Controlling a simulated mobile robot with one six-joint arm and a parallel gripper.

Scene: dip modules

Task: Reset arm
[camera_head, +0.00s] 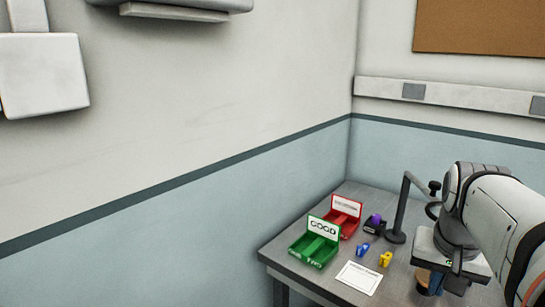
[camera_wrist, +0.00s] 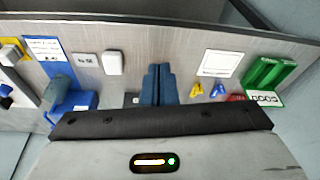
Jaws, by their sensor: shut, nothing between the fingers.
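My arm reaches in from the right in the head view, with my gripper held over the right part of the grey table (camera_head: 300,272). In the wrist view, my gripper (camera_wrist: 157,70) shows as two dark blue fingers pressed together, with nothing between them. A grey table surface lies beyond the fingertips. Part of the table's right side is hidden behind my arm in the head view.
A green bin (camera_head: 312,250) marked GOOD and a red bin (camera_head: 345,222) stand at the table's left. Blue (camera_head: 363,249) and yellow (camera_head: 385,259) pieces, a white card (camera_head: 359,278), a purple-topped black holder (camera_head: 374,225) and a dark stand (camera_head: 397,236) are nearby.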

